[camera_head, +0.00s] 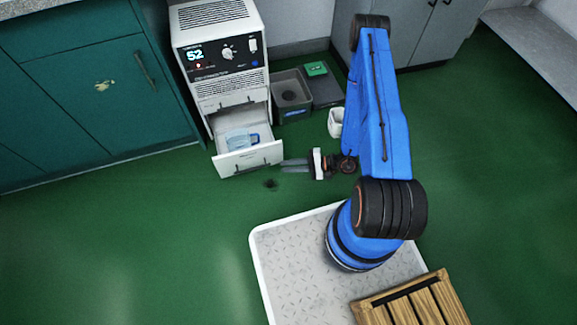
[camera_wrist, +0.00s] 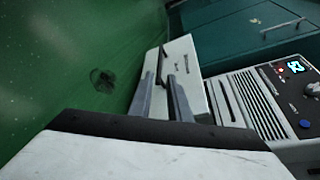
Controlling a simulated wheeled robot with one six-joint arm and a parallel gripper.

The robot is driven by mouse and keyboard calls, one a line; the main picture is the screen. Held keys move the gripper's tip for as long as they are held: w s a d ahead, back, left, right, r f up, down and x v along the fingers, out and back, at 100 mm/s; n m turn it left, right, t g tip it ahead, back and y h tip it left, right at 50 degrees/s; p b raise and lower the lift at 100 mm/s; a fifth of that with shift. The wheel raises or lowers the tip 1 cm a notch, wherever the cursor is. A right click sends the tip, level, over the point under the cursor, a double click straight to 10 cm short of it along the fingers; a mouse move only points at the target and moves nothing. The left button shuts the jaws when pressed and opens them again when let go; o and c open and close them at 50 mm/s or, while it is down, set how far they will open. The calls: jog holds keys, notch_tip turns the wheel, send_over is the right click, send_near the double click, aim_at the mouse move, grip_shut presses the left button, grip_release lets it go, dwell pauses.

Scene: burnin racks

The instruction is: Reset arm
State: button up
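My gripper (camera_head: 284,165) is low over the floor, just right of the pulled-out drawer of a white dehumidifier (camera_head: 218,45). Its fingers point left at the right end of the drawer front (camera_head: 250,160). In the wrist view the two fingers (camera_wrist: 164,98) stand apart with a gap between them and nothing held. The drawer front (camera_wrist: 186,62) and its dark handle (camera_wrist: 161,66) show just beyond the fingertips; I cannot tell if they touch. My blue arm reaches up and folds back down to the gripper. A clear container with a blue handle (camera_head: 241,140) sits inside the drawer.
Teal cabinets (camera_head: 90,90) stand left of the dehumidifier. A grey bin (camera_head: 292,96), a dark mat with a green item (camera_head: 316,69) and a white cup-like container (camera_head: 335,122) are behind my gripper. A floor drain (camera_head: 270,184) lies in front. Green floor is free at left and right.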

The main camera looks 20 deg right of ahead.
dwell(0.3)
notch_tip(320, 180, up, 33)
jog(key=n+g+h, duration=0.3)
jog(key=n+g, duration=0.5)
jog(key=n, duration=0.1)
jog(key=s+d+r+t+h, duration=0.2)
jog(key=s+r, duration=0.4)
jog(key=r, duration=0.3)
jog(key=s+d+r+t+h, duration=0.3)
jog(key=s+d+r+h, duration=0.2)
jog(key=r, duration=0.4)
jog(key=s+d+r+n+t+h, duration=0.1)
jog(key=s+d+r+t+h, duration=0.1)
jog(key=s+r, duration=0.5)
notch_tip(320, 180, up, 2)
jog(key=d+h, duration=0.1)
jog(key=h, duration=0.1)
jog(key=shift+d+t+h, duration=0.4)
